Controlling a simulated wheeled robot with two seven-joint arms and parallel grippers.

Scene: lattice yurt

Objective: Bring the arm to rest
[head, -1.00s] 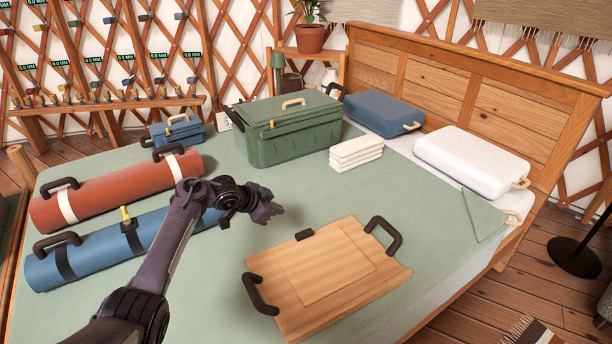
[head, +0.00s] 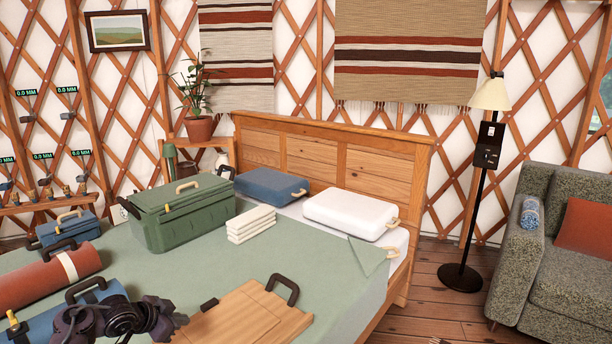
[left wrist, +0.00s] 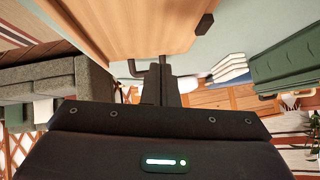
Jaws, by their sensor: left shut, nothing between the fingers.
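My left gripper (head: 176,318) is at the bottom left of the head view, over the green bedspread, left of the wooden board (head: 245,318) with dark handles. It is shut and empty. In the left wrist view its dark fingers (left wrist: 160,80) are together, with the wooden board (left wrist: 140,22) beyond them and nothing held. Most of my left arm is below the head view. My right gripper is in neither view.
On the bed stand a green chest (head: 180,215), folded white cloths (head: 250,224), a red roll (head: 40,282), a blue roll (head: 38,328), a blue pillow (head: 270,187) and a white pillow (head: 350,212). A floor lamp (head: 470,200) and grey sofa (head: 545,260) stand right.

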